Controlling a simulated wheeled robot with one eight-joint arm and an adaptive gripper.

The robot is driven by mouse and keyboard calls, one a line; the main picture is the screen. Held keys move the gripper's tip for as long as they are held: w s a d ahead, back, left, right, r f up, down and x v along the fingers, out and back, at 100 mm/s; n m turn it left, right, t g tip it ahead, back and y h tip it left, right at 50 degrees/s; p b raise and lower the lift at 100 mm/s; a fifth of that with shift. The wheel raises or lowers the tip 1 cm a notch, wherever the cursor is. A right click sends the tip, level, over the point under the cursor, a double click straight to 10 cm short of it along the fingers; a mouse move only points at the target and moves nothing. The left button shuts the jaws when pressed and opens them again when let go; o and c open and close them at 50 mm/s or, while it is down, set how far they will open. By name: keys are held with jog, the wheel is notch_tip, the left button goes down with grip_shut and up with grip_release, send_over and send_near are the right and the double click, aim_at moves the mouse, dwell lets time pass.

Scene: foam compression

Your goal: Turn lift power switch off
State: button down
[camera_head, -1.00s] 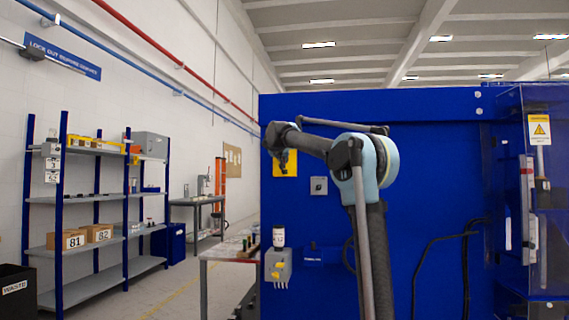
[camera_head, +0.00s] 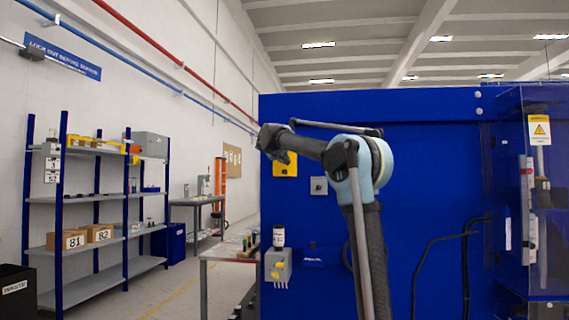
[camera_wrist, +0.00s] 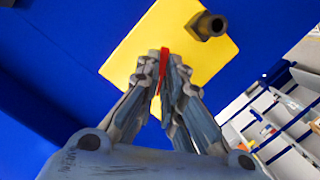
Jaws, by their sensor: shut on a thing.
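The yellow switch plate (camera_head: 286,170) is on the blue panel, partly hidden behind my arm's end in the head view. In the wrist view the yellow plate (camera_wrist: 134,48) fills the upper middle, with a thin red switch handle (camera_wrist: 164,62) on it. My gripper (camera_wrist: 166,60) is shut on the red handle, one finger on each side. In the head view my gripper (camera_head: 284,157) is small and in front of the plate; its fingers are hard to make out there. I cannot read the switch's position.
A dark round fitting (camera_wrist: 208,25) sticks out of the plate close to my fingertips. A small grey switch box (camera_head: 319,186) is to the right of the plate. A grey box with yellow parts (camera_head: 277,267) is lower down. Shelving (camera_head: 90,200) stands at the left.

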jog(key=n+h, duration=0.1)
jog(key=n, duration=0.4)
jog(key=shift+a+f, duration=0.1)
dwell(0.3)
jog(key=n+t+h, duration=0.1)
jog(key=n, duration=0.4)
jog(key=shift+f+n, duration=0.1)
jog(key=shift+n, duration=0.3)
jog(key=c, duration=1)
grip_release()
jog(key=shift+o, duration=0.2)
jog(key=shift+s, duration=0.1)
